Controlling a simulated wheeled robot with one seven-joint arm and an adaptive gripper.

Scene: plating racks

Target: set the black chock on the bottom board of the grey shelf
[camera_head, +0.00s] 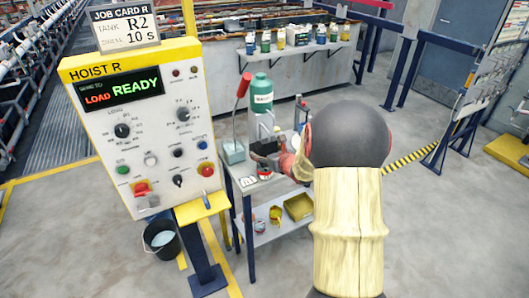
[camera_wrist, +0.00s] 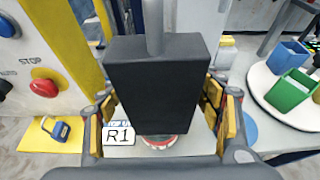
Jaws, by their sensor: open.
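The black chock (camera_wrist: 155,85) is a dark upright block in the wrist view. It stands between the fingers of my gripper (camera_wrist: 160,122), which are open with one on each side of it. In the head view the chock (camera_head: 265,147) is a small dark shape over the top board of the grey shelf (camera_head: 238,190), at my gripper (camera_head: 284,160). Whether it rests on something is hidden. The shelf's bottom board (camera_head: 262,236) holds a small tin (camera_head: 259,227), a yellow cup (camera_head: 275,215) and a yellow tray (camera_head: 299,206). My arm covers the shelf's right side.
A hoist panel (camera_head: 98,108) stands left of the shelf. A bucket (camera_head: 162,240) stands on the floor.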

